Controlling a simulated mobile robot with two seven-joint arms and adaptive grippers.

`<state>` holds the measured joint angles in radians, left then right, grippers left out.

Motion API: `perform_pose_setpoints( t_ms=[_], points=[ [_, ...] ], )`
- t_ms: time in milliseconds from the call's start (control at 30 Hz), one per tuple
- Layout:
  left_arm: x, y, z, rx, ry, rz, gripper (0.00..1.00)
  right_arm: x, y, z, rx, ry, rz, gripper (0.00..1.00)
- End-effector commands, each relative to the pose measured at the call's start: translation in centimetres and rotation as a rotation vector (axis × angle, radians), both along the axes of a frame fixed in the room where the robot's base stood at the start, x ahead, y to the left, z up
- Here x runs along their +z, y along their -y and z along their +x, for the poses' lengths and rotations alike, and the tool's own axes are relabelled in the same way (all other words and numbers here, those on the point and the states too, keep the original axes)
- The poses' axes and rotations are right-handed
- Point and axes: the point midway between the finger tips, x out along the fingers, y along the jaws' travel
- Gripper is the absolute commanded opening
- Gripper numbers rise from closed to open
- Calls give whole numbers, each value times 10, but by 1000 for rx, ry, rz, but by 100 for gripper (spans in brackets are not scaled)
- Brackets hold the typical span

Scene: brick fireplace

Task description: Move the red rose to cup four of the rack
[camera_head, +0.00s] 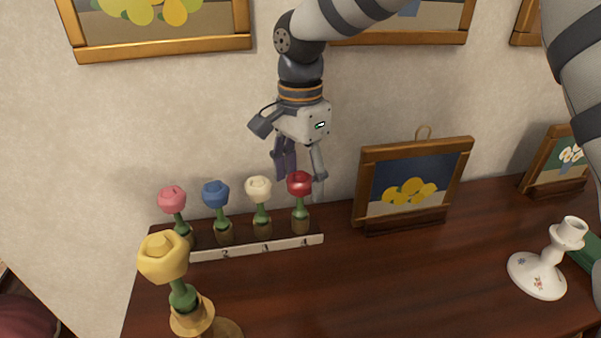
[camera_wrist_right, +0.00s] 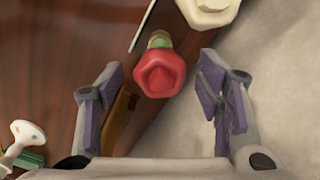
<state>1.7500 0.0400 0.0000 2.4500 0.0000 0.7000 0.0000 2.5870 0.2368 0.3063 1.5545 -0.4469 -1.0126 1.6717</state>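The red rose (camera_head: 300,184) stands upright in the rightmost cup (camera_head: 300,225) of the white-edged rack (camera_head: 270,246). Pink (camera_head: 172,198), blue (camera_head: 216,193) and cream (camera_head: 258,188) roses stand in the other cups to its left. My right gripper (camera_head: 301,178) is open and empty, pointing down just behind the red rose. In the right wrist view the red rose (camera_wrist_right: 160,74) shows ahead, between the spread purple-padded fingers (camera_wrist_right: 163,98) and clear of both. The cream rose (camera_wrist_right: 208,10) is at the top edge there. My left gripper is not in view.
A yellow rose (camera_head: 163,257) stands in a brass holder (camera_head: 192,318) in front of the rack. A framed lemon picture (camera_head: 412,187) stands right of the rack. A white candlestick (camera_head: 540,275) is far right. The wooden top (camera_head: 400,275) between is clear; the wall is close behind.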

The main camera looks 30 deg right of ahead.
Motion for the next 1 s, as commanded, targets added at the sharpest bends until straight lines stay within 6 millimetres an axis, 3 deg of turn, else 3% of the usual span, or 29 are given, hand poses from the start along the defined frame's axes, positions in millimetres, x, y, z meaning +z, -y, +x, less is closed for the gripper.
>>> perform_pose_setpoints(
  t_ms=[267, 700, 1000],
  points=[
    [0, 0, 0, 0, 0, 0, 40, 6, 0, 1, 0, 3, 0, 60],
    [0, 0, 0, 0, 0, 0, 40, 108, 0, 1, 0, 3, 0, 60],
    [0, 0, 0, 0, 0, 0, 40, 120, 0, 0, 0, 0, 0, 60]
  ],
)
